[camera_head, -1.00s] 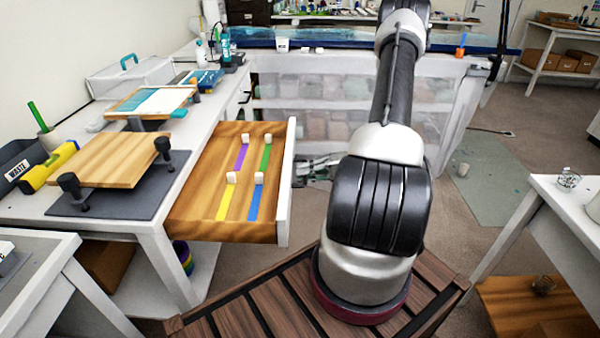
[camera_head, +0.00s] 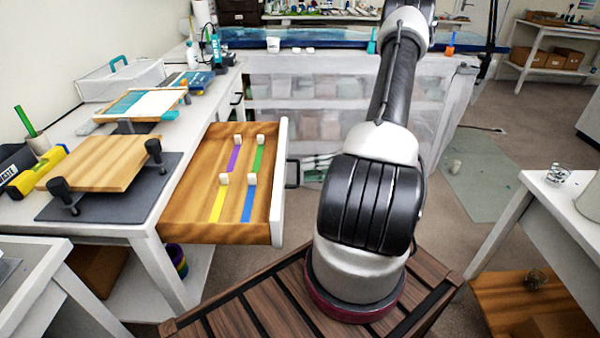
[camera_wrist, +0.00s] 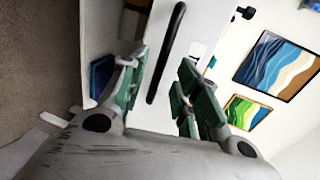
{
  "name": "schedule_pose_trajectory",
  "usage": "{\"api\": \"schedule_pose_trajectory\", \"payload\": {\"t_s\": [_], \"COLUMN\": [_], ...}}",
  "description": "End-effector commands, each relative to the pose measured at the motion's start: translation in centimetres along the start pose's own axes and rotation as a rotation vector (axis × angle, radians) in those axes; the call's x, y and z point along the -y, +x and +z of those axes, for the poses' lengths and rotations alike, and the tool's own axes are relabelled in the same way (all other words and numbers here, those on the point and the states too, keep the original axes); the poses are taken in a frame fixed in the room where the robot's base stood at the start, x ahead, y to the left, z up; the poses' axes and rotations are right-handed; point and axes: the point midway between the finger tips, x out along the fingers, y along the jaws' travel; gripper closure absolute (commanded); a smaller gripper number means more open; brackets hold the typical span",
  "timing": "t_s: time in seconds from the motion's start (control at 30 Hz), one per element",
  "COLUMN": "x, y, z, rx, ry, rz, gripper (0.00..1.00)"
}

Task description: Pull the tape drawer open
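The tape drawer (camera_head: 175,225) stands pulled out from the white bench. Its wooden tray holds purple, green, yellow and blue tape strips with small white blocks. Its white front (camera_head: 279,190) bears a black bar handle (camera_head: 292,173), which also shows in the wrist view (camera_wrist: 166,55). My gripper (camera_wrist: 162,92) is open, with green-padded fingers apart. In the wrist view the handle appears in the gap between the fingers, with no contact visible. In the head view my gripper (camera_head: 318,166) is just right of the handle, partly hidden by my arm.
A wooden board (camera_head: 100,162) on a grey mat with black clamps lies on the bench left of the drawer. A white table (camera_head: 560,195) stands at the right. Translucent storage bins (camera_head: 330,95) stand behind my arm.

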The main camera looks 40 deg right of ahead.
Motion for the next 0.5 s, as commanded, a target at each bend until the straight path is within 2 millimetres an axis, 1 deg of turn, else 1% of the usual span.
{"api": "schedule_pose_trajectory", "payload": {"t_s": [0.03, 0.1, 0.23, 0.3, 0.4, 0.5], "x": [0.0, 0.0, -0.1, -0.1, 0.0, 0.0], "y": [-1.3, -2.9, -5.5, -6.5, -7.5, -7.9], "z": [-0.1, -0.1, 0.0, 0.0, 0.0, 0.0], "rx": [-0.005, -0.005, -0.003, -0.002, -0.001, 0.000], "ry": [0.000, -0.001, 0.000, 0.000, 0.001, 0.001], "rz": [0.001, 0.002, 0.001, 0.001, 0.000, 0.000], "gripper": [0.68, 0.68, 0.68, 0.68, 0.68, 0.68]}}
